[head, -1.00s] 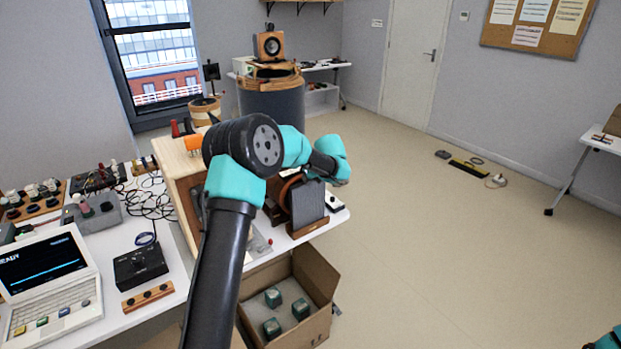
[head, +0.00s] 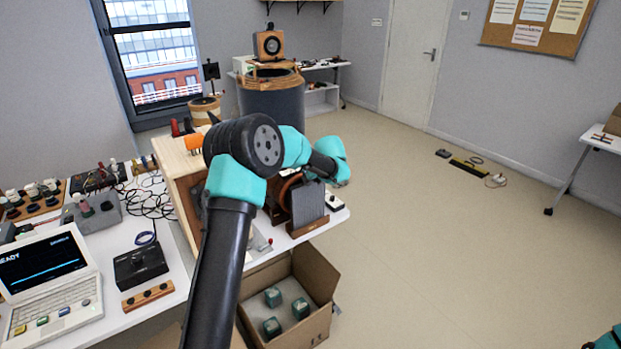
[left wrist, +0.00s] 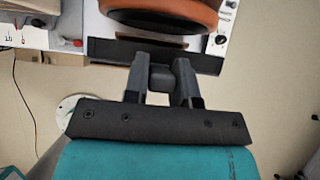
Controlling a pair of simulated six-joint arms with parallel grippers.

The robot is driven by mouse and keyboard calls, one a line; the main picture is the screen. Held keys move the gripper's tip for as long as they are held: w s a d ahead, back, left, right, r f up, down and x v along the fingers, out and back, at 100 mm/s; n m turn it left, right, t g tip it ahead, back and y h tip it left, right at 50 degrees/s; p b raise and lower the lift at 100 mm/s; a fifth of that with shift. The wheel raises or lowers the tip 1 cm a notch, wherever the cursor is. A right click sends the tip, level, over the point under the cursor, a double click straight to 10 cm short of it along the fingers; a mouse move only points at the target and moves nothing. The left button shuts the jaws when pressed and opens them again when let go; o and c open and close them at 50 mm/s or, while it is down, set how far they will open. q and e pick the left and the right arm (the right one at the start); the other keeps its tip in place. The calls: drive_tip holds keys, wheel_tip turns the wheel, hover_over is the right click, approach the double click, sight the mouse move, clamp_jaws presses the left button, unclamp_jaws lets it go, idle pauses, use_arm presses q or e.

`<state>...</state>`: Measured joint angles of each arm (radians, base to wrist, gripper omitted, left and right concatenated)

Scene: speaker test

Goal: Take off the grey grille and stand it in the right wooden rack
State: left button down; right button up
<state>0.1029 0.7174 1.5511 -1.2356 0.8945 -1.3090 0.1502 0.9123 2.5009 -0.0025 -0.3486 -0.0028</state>
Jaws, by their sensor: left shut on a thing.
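The grey grille (head: 308,204) stands upright, its lower edge at the wooden rack (head: 307,229) near the right end of the white table. I cannot tell whether it bears fully on the rack. In the left wrist view, the grille's dark top edge (left wrist: 105,50) runs across the picture. My left gripper (left wrist: 162,62) is shut on this edge. In the head view its fingers are hidden behind my arm. An orange-brown ring (head: 283,190) stands just left of the grille, and its rim (left wrist: 200,17) shows beyond the edge. My right gripper is out of view.
A wooden cabinet (head: 179,180) stands left of the rack. An open cardboard box (head: 325,318) holding several green blocks is below the table edge. A laptop (head: 50,275) and a black box (head: 140,266) are at left. Open floor lies to the right.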

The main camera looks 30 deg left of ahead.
use_arm(q)
drive_tip(key=shift+f, duration=0.5)
idle(0.3)
drive_tip(key=c, duration=0.9)
unclamp_jaws()
drive_tip(key=shift+o, duration=0.2)
drive_tip(key=v, duration=1.7)
drive_tip(key=shift+r, duration=0.15)
drive_tip(key=shift+s+d, duration=0.1)
